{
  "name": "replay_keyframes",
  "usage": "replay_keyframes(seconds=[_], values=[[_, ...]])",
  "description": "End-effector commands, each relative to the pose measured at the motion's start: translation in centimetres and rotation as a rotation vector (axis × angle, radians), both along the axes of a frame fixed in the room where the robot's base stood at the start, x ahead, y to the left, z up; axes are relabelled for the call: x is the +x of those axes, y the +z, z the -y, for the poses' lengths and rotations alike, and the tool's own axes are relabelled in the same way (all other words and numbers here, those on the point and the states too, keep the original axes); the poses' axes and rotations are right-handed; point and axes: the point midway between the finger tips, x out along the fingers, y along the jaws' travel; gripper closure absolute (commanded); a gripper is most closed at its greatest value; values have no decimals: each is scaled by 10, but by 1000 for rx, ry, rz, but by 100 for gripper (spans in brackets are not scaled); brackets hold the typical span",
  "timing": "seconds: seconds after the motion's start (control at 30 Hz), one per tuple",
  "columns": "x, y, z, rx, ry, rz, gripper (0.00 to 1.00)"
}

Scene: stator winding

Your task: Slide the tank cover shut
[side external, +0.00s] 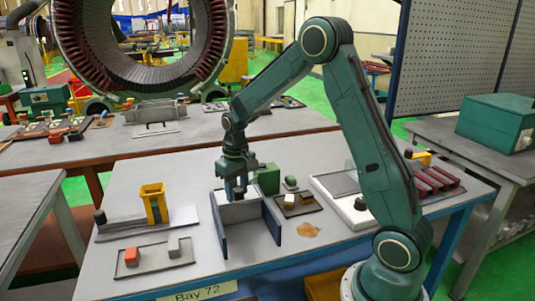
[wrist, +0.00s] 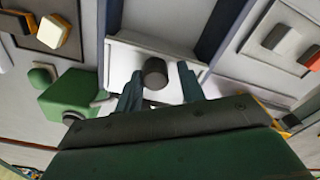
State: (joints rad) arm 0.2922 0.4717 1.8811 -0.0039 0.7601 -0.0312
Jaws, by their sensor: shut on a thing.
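The tank (side external: 266,222) stands on the table as blue-grey side walls with an open top; its walls also show in the wrist view (wrist: 216,30). The tank cover (side external: 238,212) is a light plate at the far end, between the walls. In the wrist view the cover (wrist: 122,62) carries a dark round knob (wrist: 155,73). My gripper (side external: 238,192) is over the cover, its fingers pointing down. In the wrist view my gripper (wrist: 160,88) is shut on the knob, a finger on each side. The near part of the tank is uncovered, with a grey floor showing.
A green block (side external: 267,179) stands close to the tank's far right corner. A dark tray with small blocks (side external: 298,204) lies to the right. A tray with a red block (side external: 132,257) and a yellow stand (side external: 153,204) are on the left. The table's front is clear.

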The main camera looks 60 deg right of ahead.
Motion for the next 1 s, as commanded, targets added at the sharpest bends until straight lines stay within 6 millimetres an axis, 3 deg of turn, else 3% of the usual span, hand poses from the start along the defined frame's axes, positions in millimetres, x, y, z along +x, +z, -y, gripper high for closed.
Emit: replay_keyframes(seconds=[0.03, 0.1, 0.13, 0.2, 0.57, 1.0], values=[[-10, -14, 2, 7, -8, -45, 74], [-9, -14, 3, 7, -7, -45, 74], [-9, -14, 3, 7, -7, -45, 59], [-9, -14, 3, 7, -7, -44, 51], [-7, -12, 2, 7, -8, -40, 51], [-6, 12, 1, 7, -5, -33, 51]])
